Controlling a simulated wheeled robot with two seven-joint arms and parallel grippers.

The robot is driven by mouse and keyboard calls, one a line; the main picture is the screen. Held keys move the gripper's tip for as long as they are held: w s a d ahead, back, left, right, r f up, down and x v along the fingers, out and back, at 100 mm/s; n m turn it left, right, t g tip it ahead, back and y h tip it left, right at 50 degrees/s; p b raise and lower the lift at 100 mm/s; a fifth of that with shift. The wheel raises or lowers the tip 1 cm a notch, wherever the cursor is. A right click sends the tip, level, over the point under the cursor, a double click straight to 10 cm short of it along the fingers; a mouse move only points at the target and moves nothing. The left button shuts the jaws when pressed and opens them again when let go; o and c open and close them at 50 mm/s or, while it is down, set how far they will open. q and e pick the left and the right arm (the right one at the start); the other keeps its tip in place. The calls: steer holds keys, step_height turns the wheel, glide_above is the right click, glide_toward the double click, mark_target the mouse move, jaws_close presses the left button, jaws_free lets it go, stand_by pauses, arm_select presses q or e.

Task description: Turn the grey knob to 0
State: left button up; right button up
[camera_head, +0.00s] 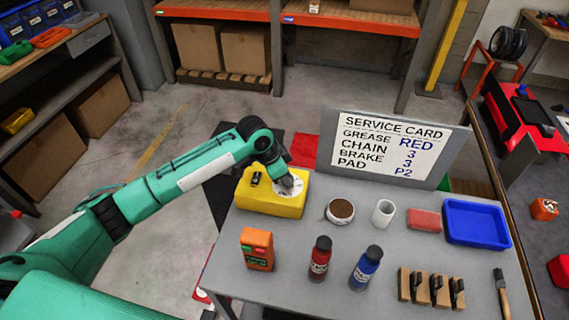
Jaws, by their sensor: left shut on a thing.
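A yellow box (268,202) stands at the back left corner of the grey table. On its top are a white round dial (296,191) and a small black part (254,179) to the left of the dial. My left gripper (287,181) reaches down over the dial from the left. It is shut on the grey knob at the dial's middle. The gripper hides most of the knob, and I cannot read which mark it points to. My right gripper is not in view.
A service card board (455,160) stands at the table's back. On the table (300,283) are a brown-filled tin (340,210), a white cup (383,213), a red block (424,220), a blue tray (476,223), an orange device (257,250), red (320,259) and blue (366,268) bottles, and several brake pads (430,289).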

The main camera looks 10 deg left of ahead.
arm_select(q)
steer(key=n+p, duration=0.3)
steer(key=n+t+y+p, duration=0.1)
steer(key=p, duration=0.1)
steer(key=shift+s+d+r, duration=0.15)
steer(key=shift+r, duration=0.15)
steer(key=shift+f+n+t+y+p, duration=0.2)
steer(key=shift+n+t+y+p, duration=0.25)
steer(key=shift+n+p, duration=1.05)
steer(key=o, duration=1)
steer(key=shift+c, duration=0.2)
steer(key=shift+s, duration=0.1)
steer(key=shift+s+r, duration=0.1)
steer(key=shift+r, duration=0.3)
steer(key=b+v, duration=0.3)
steer(key=v, duration=0.9)
steer(key=shift+r+b, duration=0.3)
steer(key=shift+r, duration=0.1)
steer(key=shift+s, duration=0.1)
